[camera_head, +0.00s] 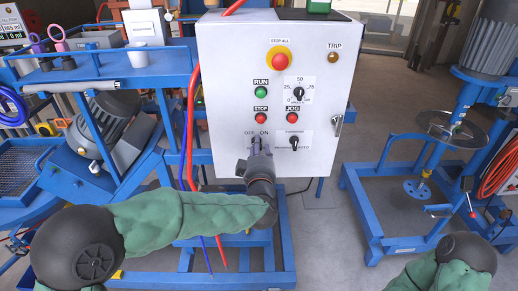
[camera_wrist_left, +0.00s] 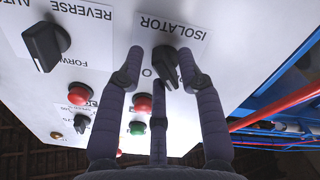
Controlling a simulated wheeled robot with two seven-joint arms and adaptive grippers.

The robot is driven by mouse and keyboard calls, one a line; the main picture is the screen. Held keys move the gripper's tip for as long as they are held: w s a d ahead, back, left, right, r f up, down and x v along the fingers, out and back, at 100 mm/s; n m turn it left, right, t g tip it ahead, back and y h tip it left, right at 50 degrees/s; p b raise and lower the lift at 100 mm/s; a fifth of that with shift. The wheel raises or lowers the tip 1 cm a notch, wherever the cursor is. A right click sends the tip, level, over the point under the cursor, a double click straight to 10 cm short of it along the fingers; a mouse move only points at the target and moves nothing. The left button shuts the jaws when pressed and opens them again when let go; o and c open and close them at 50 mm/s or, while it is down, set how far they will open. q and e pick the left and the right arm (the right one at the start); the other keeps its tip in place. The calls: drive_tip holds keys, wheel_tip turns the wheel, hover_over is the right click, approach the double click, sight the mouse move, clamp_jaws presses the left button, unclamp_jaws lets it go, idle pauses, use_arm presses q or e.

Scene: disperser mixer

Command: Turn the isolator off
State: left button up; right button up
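The isolator is a black rotary knob on a white control box (camera_head: 225,60), at the box's lower left in the head view, under an "OFF ON" label. My left gripper (camera_head: 260,150) is in front of it there and largely hides the knob. In the left wrist view the isolator knob (camera_wrist_left: 165,66) shows beside the "ISOLATOR" label, between the fingers of my left gripper (camera_wrist_left: 161,65). The fingers are spread, one on each side of the knob, with a third below. Whether any finger touches the knob is unclear. My right gripper is out of view.
Nearby on the panel are a black forward/reverse knob (camera_head: 294,142), a red stop button (camera_head: 260,118), a red jog button (camera_head: 292,118), a green run button (camera_head: 261,92) and a speed dial (camera_head: 299,93). Blue machine frames stand on both sides.

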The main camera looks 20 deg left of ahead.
use_arm(q)
drive_tip(key=shift+s, duration=0.1)
drive_tip(key=v, duration=1.2)
idle(0.4)
wheel_tip(320, 180, down, 31)
drive_tip(key=d+m+g+h, duration=0.2)
drive_tip(key=m+g+h, duration=0.4)
drive_tip(key=m+g, duration=0.15)
drive_tip(key=s+d+f+m+g+h, duration=0.1)
drive_tip(key=s+f+g+h, duration=0.2)
drive_tip(key=s+f+g, duration=0.6)
drive_tip(key=s+f, duration=1.1)
drive_tip(key=shift+d, duration=0.3)
drive_tip(key=shift+m+g, duration=0.25)
